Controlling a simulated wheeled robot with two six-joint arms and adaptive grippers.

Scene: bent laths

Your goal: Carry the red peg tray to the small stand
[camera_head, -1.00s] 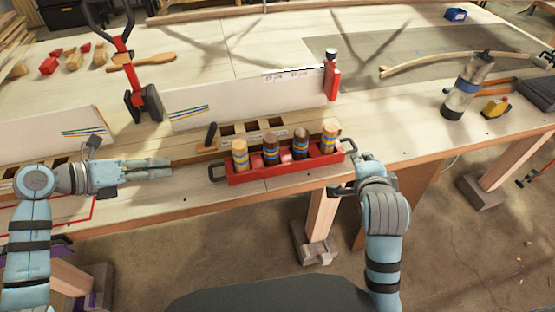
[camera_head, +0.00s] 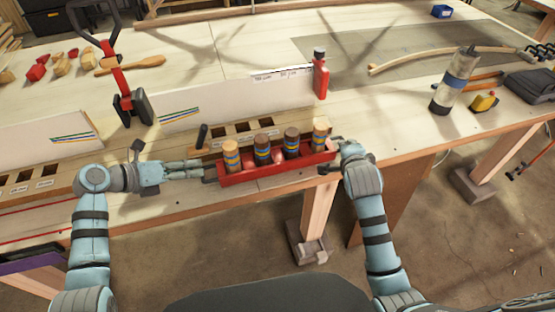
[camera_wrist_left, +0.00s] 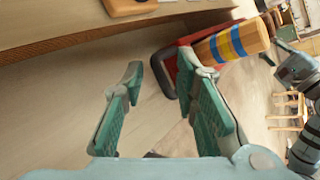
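The red peg tray (camera_head: 275,171) sits near the bench's front edge. It holds several upright pegs with blue and yellow bands, some tan (camera_head: 231,157), some dark brown (camera_head: 291,143). In the left wrist view the tray's black left handle (camera_wrist_left: 163,72) is near my left fingertips, closest to the right finger. My left gripper (camera_head: 205,171) is open at the tray's left end, and its spread fingers also show in the left wrist view (camera_wrist_left: 165,85). My right gripper (camera_head: 335,157) is at the tray's right end; its fingers are partly hidden. I cannot pick out the small stand.
A slotted wooden block (camera_head: 240,132) lies behind the tray, with a white board (camera_head: 235,98) and red clamp (camera_head: 123,85) beyond. A banded cylinder (camera_head: 455,80) and yellow object (camera_head: 484,101) stand to the right. Floor lies in front of the bench edge.

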